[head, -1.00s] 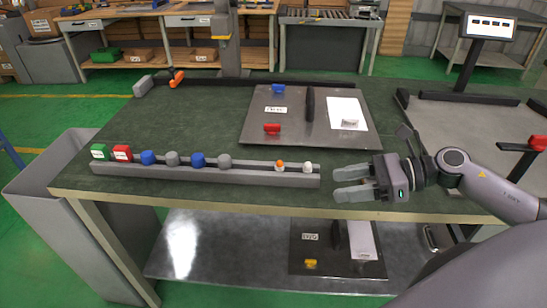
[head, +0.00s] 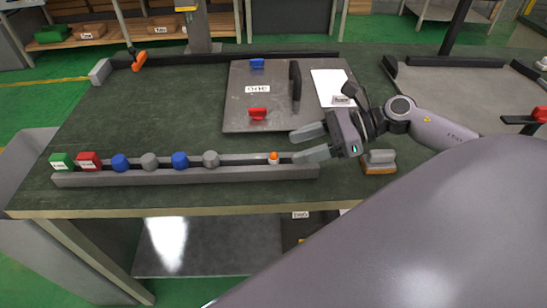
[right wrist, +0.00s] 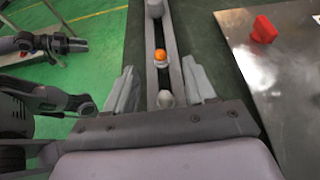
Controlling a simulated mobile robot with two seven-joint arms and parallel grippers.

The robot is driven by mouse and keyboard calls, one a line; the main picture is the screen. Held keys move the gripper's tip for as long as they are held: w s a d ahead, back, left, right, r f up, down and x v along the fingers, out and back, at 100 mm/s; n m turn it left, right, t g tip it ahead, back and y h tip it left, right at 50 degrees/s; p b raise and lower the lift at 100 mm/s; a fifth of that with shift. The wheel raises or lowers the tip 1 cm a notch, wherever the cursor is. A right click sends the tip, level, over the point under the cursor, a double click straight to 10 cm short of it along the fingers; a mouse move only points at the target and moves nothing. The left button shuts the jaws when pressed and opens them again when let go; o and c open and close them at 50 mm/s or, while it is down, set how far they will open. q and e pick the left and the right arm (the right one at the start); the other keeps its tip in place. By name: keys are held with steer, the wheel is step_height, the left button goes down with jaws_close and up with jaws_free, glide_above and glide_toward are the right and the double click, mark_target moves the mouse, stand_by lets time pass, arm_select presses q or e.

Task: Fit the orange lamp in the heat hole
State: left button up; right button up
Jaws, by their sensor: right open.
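The orange lamp (head: 273,158) stands upright in the grey rail (head: 200,176) near its right end. In the right wrist view the orange lamp (right wrist: 161,57) is ahead of my fingers. A white lamp (right wrist: 165,98) stands nearer, between the fingers; in the head view my gripper hides it. My right gripper (head: 310,143) is open and empty over the right end of the rail, right of the orange lamp; its fingers also straddle the rail in the right wrist view (right wrist: 161,82). I cannot pick out the heat hole. A dark arm part (right wrist: 50,42), possibly my left, shows there.
Blue and grey knobs and green and red blocks (head: 88,161) fill the left of the rail. Behind it lies a metal plate (head: 240,105) with a black handle, red and blue clips and white paper. A grey-orange block (head: 379,163) sits under my right arm.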

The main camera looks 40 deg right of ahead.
mark_target(274, 161)
steer(key=shift+p+x, duration=0.55)
steer(key=shift+x, duration=1.7)
steer(key=shift+f, duration=0.1)
jaws_close()
